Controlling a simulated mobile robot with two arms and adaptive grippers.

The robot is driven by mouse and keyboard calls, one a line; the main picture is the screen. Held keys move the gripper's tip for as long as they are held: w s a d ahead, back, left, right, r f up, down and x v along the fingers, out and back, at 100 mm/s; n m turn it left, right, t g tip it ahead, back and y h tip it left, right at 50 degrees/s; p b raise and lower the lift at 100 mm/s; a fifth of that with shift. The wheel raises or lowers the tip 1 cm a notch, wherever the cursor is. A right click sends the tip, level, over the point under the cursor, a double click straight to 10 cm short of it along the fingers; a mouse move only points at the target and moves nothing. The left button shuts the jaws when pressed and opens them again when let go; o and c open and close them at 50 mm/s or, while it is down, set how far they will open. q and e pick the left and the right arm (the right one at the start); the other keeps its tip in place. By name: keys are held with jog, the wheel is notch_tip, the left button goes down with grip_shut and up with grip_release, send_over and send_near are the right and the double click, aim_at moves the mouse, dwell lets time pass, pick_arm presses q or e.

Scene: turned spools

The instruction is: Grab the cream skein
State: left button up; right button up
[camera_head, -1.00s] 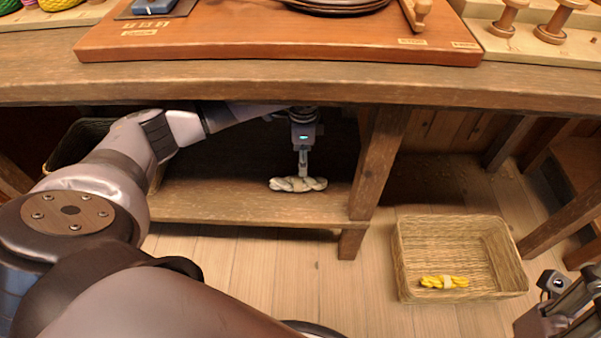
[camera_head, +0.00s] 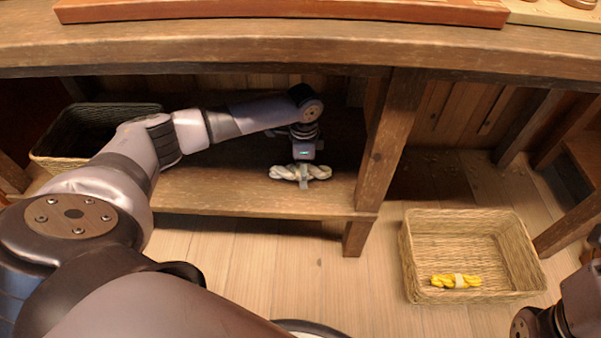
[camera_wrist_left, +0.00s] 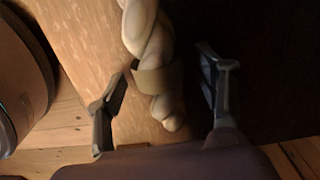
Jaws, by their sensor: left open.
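The cream skein (camera_head: 318,173), a twisted bundle with a tan band, lies on the low shelf under the bench. My left gripper (camera_head: 303,172) is right above it in the head view and hides part of its middle. In the left wrist view the skein (camera_wrist_left: 146,30) runs lengthwise with its banded part and one end between the fingers. The left gripper's jaws (camera_wrist_left: 163,97) are open, one finger on each side, with gaps between them and the skein. My right arm shows at the lower right edge; its fingers are not clearly seen.
A wicker basket (camera_head: 408,262) on the floor at the right holds a yellow skein (camera_head: 456,281). A dark basket (camera_head: 60,163) stands at the left end of the shelf. The bench top (camera_head: 250,45) overhangs the shelf, and a wooden post (camera_head: 388,140) stands right of the skein.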

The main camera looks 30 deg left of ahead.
pick_arm(q)
jog(key=shift+c, duration=0.3)
jog(key=c, duration=1.2)
